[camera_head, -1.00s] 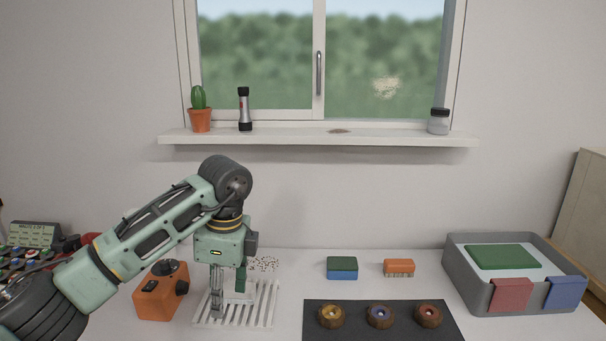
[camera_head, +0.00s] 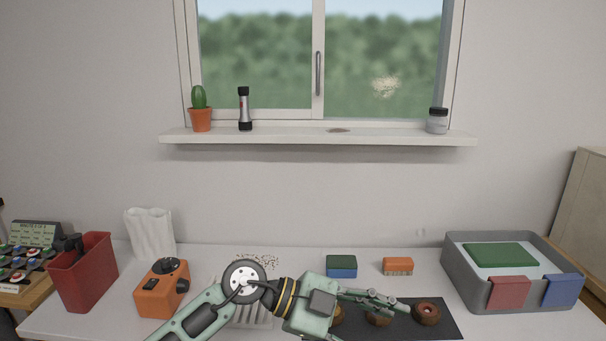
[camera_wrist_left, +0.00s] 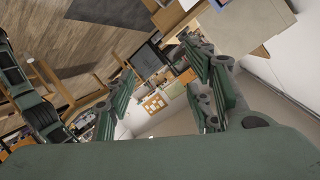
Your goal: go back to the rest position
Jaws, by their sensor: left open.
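My left gripper (camera_head: 372,300) reaches in from the bottom of the head view and points right, above the dark mat (camera_head: 447,325). Its fingers are apart, and nothing shows between them in the left wrist view (camera_wrist_left: 165,100). Three brown ring-shaped pieces are on the mat. The right one (camera_head: 427,313) shows clearly; the other two are partly hidden behind my gripper. My arm also covers most of the white slatted rack (camera_head: 252,318). My right gripper is in neither view.
An orange box (camera_head: 160,290) and a red bin (camera_head: 82,272) stand at the left. A green-blue block (camera_head: 341,266) and an orange sponge (camera_head: 398,266) lie behind the mat. A grey tray (camera_head: 465,285) stands at the right. The windowsill (camera_head: 290,137) juts out above.

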